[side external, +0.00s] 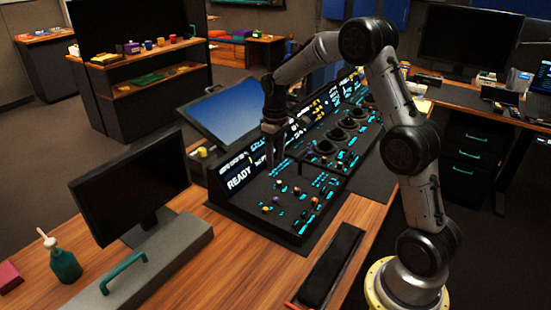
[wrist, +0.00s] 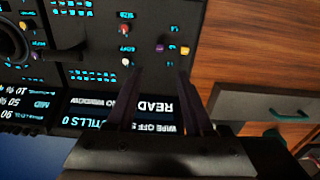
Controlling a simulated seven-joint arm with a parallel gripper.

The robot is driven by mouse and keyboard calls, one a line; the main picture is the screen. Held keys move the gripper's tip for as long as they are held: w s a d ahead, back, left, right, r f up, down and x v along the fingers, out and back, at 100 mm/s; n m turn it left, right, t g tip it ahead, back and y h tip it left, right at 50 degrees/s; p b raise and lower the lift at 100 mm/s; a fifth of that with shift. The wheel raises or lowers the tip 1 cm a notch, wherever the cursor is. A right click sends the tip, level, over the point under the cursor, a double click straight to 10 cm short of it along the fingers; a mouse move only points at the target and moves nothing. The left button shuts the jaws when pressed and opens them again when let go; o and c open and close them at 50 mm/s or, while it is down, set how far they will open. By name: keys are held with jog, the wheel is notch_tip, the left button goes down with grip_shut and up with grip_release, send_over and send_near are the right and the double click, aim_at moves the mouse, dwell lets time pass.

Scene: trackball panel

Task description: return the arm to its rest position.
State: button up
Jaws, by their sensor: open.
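My gripper (side external: 272,152) hangs pointing down over the left part of the black control panel (side external: 248,205), near its upright display strip. In the wrist view my gripper (wrist: 160,78) shows two dark fingers spread apart with nothing between them. Beneath them lie the panel face and the lit screen with the word READY (wrist: 152,106), which appears upside down. My arm reaches up from its base at the right and bends over the panel. Whether the fingertips touch the panel cannot be told.
Small coloured knobs (side external: 277,200) stand on the panel, with trackball wells (side external: 337,135) farther back. A black monitor (side external: 130,187) stands left on the wooden desk, near a grey box with a green handle (side external: 124,272) and a green bottle (side external: 64,264). A black pad (side external: 331,266) lies in front.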

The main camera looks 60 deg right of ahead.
jog(key=shift+a, duration=0.1)
jog(key=s+a+r+n+t, duration=0.1)
jog(key=s+a+r, duration=0.2)
jog(key=r, duration=0.3)
jog(key=s+a+r+t, duration=0.2)
jog(key=s+a+r, duration=0.1)
jog(key=a+r, duration=0.15)
jog(key=s+a+r+n+t, duration=0.1)
jog(key=s+a+r, duration=0.15)
jog(key=r, duration=0.35)
jog(key=s+a+f+m, duration=0.1)
jog(key=s+a+f, duration=0.1)
jog(key=s, duration=0.7)
jog(key=s+a+f+m+t, duration=0.1)
jog(key=s+a, duration=0.2)
jog(key=s, duration=0.6)
jog(key=shift+a+f+t, duration=0.15)
jog(key=shift+f+t, duration=0.15)
jog(key=shift+f, duration=0.05)
